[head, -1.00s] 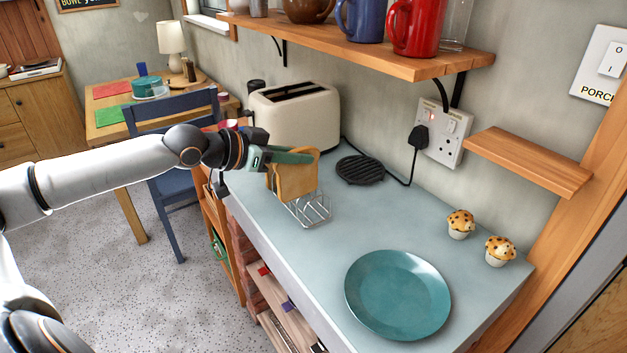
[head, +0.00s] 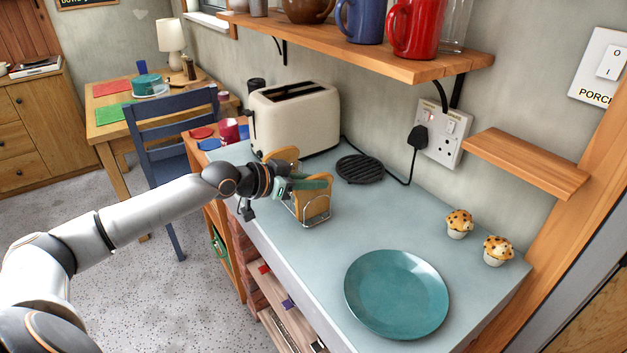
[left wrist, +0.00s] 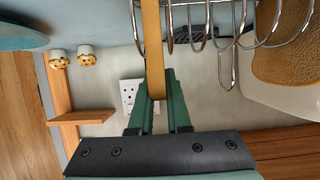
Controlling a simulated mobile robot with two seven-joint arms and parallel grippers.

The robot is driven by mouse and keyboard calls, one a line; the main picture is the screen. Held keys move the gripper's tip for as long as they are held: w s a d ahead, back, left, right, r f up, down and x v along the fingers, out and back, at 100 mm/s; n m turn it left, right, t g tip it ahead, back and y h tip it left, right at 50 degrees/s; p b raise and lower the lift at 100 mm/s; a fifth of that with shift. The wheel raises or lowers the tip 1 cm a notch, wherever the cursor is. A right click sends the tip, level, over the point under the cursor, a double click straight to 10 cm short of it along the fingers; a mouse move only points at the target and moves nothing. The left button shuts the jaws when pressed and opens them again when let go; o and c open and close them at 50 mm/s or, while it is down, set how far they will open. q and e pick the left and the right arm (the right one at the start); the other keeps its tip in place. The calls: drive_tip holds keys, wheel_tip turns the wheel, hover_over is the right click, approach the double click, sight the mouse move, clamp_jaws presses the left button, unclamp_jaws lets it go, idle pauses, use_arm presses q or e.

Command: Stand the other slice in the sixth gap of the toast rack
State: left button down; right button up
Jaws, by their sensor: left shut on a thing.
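My left gripper (head: 308,183) is shut on a tan slice of toast (head: 313,206), held upright by its upper part. In the left wrist view this slice (left wrist: 152,45) shows edge-on between the green fingers (left wrist: 156,112). The wire toast rack (head: 318,223) stands on the worktop. The held slice is down among its wires at the end nearer the plate, with wire loops (left wrist: 202,28) beside it. I cannot count the gap. Another slice (head: 284,154) stands at the rack's toaster end, partly hidden by my gripper; it also shows in the left wrist view (left wrist: 285,48).
A cream toaster (head: 295,120) stands behind the rack. A black trivet (head: 359,169) lies right of it. A teal plate (head: 397,293) lies in front, and two muffins (head: 459,223) are at the right. A wooden shelf (head: 400,62) hangs above. The worktop between rack and plate is clear.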

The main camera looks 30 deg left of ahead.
use_arm(q)
drive_tip(key=shift+f, duration=0.1)
drive_tip(key=c, duration=0.9)
unclamp_jaws()
drive_tip(key=shift+s+a+r, duration=0.1)
drive_tip(key=shift+r, duration=0.1)
drive_tip(key=v, duration=0.5)
drive_tip(key=shift+a+f, duration=0.1)
drive_tip(key=shift+a, duration=0.05)
drive_tip(key=shift+p+v, duration=2.35)
drive_tip(key=shift+v, duration=1.05)
